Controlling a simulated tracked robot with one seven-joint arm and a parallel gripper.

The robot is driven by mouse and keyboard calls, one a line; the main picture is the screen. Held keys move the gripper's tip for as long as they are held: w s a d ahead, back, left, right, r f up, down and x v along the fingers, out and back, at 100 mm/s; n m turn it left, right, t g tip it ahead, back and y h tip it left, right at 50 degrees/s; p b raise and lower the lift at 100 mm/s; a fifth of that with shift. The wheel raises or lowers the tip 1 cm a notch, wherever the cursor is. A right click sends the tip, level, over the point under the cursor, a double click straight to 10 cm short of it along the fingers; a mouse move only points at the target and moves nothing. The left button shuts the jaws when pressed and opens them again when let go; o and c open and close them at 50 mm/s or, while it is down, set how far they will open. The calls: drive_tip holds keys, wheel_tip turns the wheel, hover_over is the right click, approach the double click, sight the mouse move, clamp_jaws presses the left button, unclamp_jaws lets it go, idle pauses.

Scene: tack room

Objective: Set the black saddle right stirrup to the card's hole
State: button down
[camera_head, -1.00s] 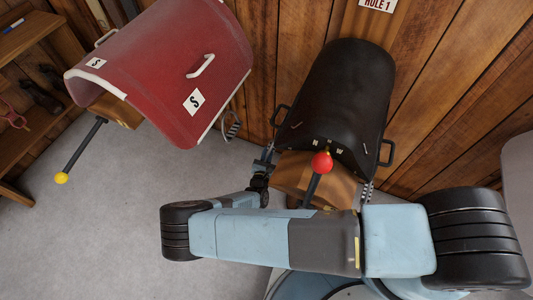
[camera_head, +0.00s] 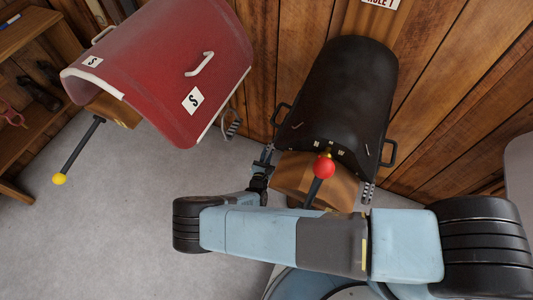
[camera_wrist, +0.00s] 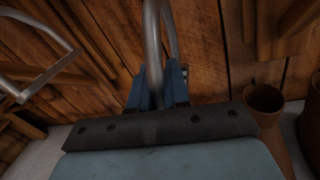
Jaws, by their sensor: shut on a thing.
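The black saddle (camera_head: 345,95) sits on a wooden rack (camera_head: 300,180) against the plank wall. A card reading "HOLE 1" (camera_head: 381,2) is on the wall above it, cut off by the top edge. My gripper (camera_head: 264,160) is at the saddle's left side, low beside the flap. In the wrist view, my gripper (camera_wrist: 158,88) is shut on a grey metal loop (camera_wrist: 152,30), which looks like a stirrup iron. Its link to the strap is hidden. A strap with holes (camera_head: 368,192) hangs at the saddle's right side.
A red saddle (camera_head: 165,65) marked S stands to the left. Its stirrup (camera_head: 232,125) hangs near my gripper. A red-knobbed lever (camera_head: 323,167) juts out before the black saddle, a yellow-knobbed one (camera_head: 60,179) at left. Shelves (camera_head: 30,110) stand far left. The grey floor (camera_head: 110,240) is clear.

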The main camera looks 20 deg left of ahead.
drive_tip(key=c, duration=1.2)
unclamp_jaws()
drive_tip(key=shift+s+f, duration=0.1)
drive_tip(key=s+d, duration=0.2)
drive_tip(key=s, duration=1.1)
drive_tip(key=shift+s+d, duration=0.25)
drive_tip(key=shift+s, duration=0.05)
drive_tip(key=shift+s+f, duration=0.1)
